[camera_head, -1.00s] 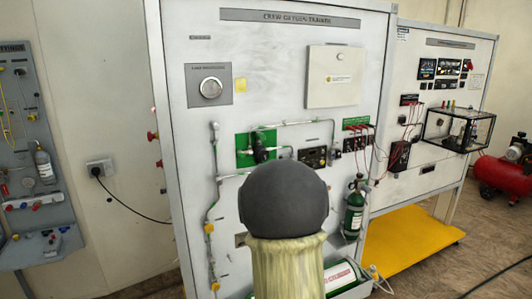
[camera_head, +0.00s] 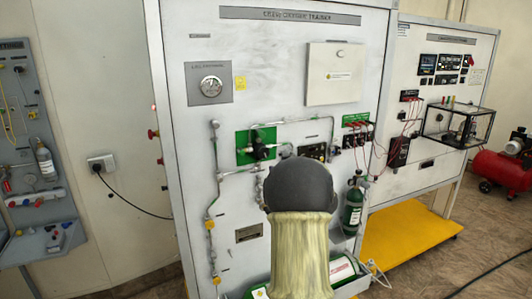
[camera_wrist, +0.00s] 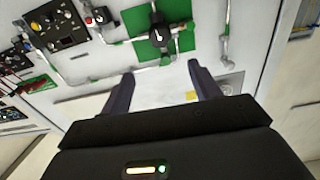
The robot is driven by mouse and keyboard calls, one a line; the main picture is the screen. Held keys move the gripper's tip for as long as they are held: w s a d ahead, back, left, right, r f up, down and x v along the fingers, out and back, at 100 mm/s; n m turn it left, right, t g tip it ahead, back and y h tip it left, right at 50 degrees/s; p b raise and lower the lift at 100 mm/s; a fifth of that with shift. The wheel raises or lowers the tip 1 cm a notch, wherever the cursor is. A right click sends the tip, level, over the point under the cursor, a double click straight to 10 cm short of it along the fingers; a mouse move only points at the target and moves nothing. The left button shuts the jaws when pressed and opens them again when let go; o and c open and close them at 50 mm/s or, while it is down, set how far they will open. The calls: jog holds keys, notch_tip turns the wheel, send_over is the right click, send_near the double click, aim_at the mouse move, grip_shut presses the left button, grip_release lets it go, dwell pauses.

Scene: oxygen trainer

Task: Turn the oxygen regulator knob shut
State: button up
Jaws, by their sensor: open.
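The black regulator knob, with a white pointer line, sits on a green plate (camera_head: 243,139) on the trainer panel. In the head view the knob (camera_head: 260,150) is left of and above my arm. In the wrist view the same knob (camera_wrist: 158,37) shows at the top centre on its green plate (camera_wrist: 184,12). My gripper (camera_wrist: 160,72) is open and empty, its two dark fingers spread below the knob in the picture and apart from it. The head view hides my gripper behind my arm.
Thin pipes with green and yellow fittings (camera_head: 209,224) run on the panel around the knob. A smaller black knob (camera_wrist: 100,17) and a black switch box (camera_wrist: 55,25) are left of it in the wrist view. A green bottle (camera_head: 353,205) hangs to the right.

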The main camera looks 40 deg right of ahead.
aim_at(265, 152)
jog(key=p+x, duration=0.5)
jog(key=x, duration=1)
jog(key=shift+a+p, duration=0.15)
jog(key=shift+p, duration=0.15)
jog(key=c, duration=1)
